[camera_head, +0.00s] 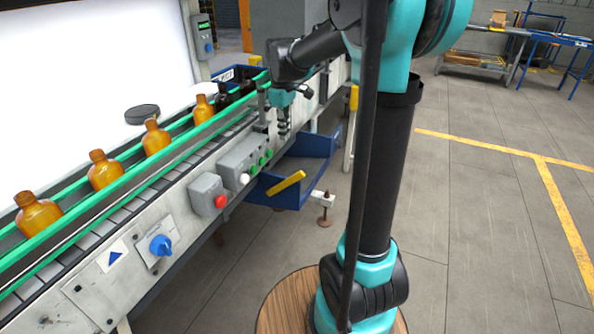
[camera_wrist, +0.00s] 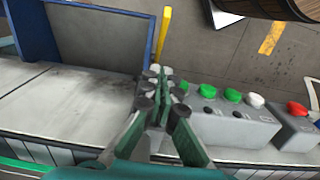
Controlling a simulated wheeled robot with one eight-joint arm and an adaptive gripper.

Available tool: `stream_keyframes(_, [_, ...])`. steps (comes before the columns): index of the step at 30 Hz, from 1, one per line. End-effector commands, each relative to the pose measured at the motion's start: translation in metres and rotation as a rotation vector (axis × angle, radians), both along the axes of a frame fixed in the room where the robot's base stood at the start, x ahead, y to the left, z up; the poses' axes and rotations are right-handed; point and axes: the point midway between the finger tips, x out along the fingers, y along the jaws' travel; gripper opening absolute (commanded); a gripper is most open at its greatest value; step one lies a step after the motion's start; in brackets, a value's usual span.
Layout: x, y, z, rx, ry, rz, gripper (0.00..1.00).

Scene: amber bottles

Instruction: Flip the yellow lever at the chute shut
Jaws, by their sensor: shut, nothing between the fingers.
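The yellow lever (camera_head: 286,184) sticks out at a slant over the front of the dark blue chute (camera_head: 318,171) on the conveyor's side. In the wrist view the yellow lever (camera_wrist: 163,36) stands beside the blue edge of the chute (camera_wrist: 151,52), just beyond my fingertips. My gripper (camera_head: 284,129) is above the chute, by the conveyor's side, pointing down. In the wrist view my gripper (camera_wrist: 155,76) has its fingertips together with nothing between them. They look apart from the lever, but the exact gap is hard to judge. The lever's pivot is not clear.
A grey button box (camera_head: 243,162) with green and white buttons sits close to my gripper, with a red-button box (camera_head: 208,195) beside it. Several amber bottles (camera_head: 155,138) stand on the conveyor between green rails (camera_head: 140,165). The floor (camera_head: 470,220) at the right is clear.

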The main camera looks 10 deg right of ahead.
Motion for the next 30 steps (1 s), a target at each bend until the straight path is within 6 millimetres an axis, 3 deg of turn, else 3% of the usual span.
stream_keyframes(17, [0.007, 0.003, 0.001, -0.003, 0.014, 0.033, 0.0])
stream_keyframes(23, [0.006, 0.003, -0.024, -0.003, 0.013, 0.032, 0.0])
stream_keyframes(30, [0.006, 0.002, -0.071, -0.003, 0.013, 0.032, 0.0])
